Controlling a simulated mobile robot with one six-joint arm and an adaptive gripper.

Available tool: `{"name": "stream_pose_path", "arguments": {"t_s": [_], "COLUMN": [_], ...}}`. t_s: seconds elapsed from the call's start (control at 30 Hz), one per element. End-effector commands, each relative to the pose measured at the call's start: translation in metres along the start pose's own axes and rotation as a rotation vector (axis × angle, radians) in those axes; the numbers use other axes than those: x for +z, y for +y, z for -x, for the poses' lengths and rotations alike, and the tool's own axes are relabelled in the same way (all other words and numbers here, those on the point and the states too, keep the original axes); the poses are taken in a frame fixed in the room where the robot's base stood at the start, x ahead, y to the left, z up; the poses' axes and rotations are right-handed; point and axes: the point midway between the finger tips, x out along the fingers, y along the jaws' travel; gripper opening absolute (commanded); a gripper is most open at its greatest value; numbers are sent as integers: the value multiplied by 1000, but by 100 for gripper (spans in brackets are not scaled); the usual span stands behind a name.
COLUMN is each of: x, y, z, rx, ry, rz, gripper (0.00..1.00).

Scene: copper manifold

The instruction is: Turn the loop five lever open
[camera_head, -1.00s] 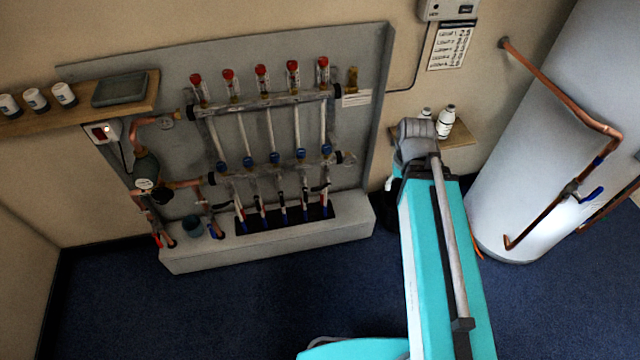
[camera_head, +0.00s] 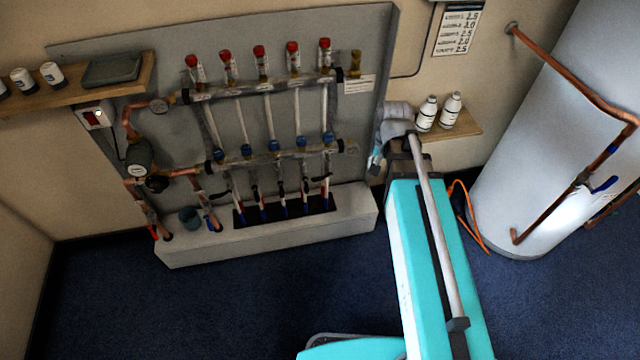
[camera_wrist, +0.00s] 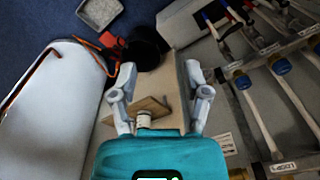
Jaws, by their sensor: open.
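The copper manifold shows in the head view with a row of small levers below its lower bar. The rightmost lever (camera_head: 320,179), which I take as loop five, is small and dark; its exact angle is hard to tell. My gripper (camera_head: 376,160) is just right of the manifold board, apart from the lever, and partly hidden by my arm. In the wrist view my gripper (camera_wrist: 160,85) is open with nothing between its fingers. The manifold's lower bar (camera_wrist: 296,47) and blue caps (camera_wrist: 243,82) lie right of the fingers there.
Two white bottles (camera_head: 438,112) stand on a small shelf (camera_head: 462,130) close right of my wrist. A white cylinder (camera_head: 540,150) with copper pipes stands further right. A grey plinth (camera_head: 290,238) juts out below the manifold.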

Motion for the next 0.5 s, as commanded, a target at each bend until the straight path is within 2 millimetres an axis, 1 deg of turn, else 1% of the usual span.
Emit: {"name": "stream_pose_path", "arguments": {"t_s": [0.03,0.27,0.5], "x": [-10,-37,-60], "y": [-12,-58,-111], "z": [-22,-68,-116], "rx": [-5,-36,-80], "ry": [9,42,67], "rz": [-41,-265,-498], "gripper": [61,61,61]}}
